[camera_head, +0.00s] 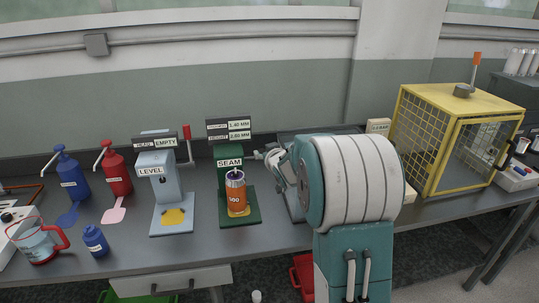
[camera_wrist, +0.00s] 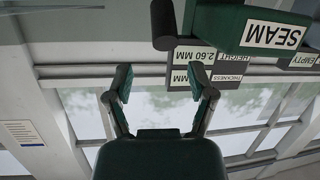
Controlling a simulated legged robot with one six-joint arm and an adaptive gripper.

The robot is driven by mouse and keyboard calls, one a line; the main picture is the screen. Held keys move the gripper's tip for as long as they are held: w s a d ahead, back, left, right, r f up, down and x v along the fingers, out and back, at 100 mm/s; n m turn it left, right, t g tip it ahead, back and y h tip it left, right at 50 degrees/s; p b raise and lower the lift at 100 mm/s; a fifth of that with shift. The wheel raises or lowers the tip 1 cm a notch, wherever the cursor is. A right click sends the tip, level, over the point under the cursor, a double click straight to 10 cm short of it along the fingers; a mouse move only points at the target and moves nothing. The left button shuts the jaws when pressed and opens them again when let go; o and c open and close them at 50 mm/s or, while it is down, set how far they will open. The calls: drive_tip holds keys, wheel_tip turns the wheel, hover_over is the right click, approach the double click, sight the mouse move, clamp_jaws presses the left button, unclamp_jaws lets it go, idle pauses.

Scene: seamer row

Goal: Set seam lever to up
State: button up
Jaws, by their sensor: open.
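The seam station (camera_head: 229,163) is a green stand labelled SEAM, with an orange and purple can (camera_head: 236,193) upright on its base. Its green head also shows at the top right of the wrist view (camera_wrist: 230,22). A dark cylindrical part (camera_wrist: 163,25) sticks out at the left end of that head; I cannot tell whether it belongs to the seam lever. No seam lever handle shows clearly, and my arm covers part of the area right of the station. My gripper (camera_wrist: 162,82) is open and empty, with its fingers apart and below that dark part in the picture.
The level station (camera_head: 165,180), with a red-handled lever (camera_head: 188,145) pointing up, stands left of the seam station. Blue and red pump bottles (camera_head: 72,177) (camera_head: 117,172), a jug (camera_head: 37,243) and a small blue bottle (camera_head: 95,241) stand farther left. A yellow mesh cage (camera_head: 440,130) stands at right.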

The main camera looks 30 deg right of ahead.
drive_tip(key=v, duration=0.3)
drive_tip(key=shift+s, duration=0.25)
drive_tip(key=shift+a, duration=0.1)
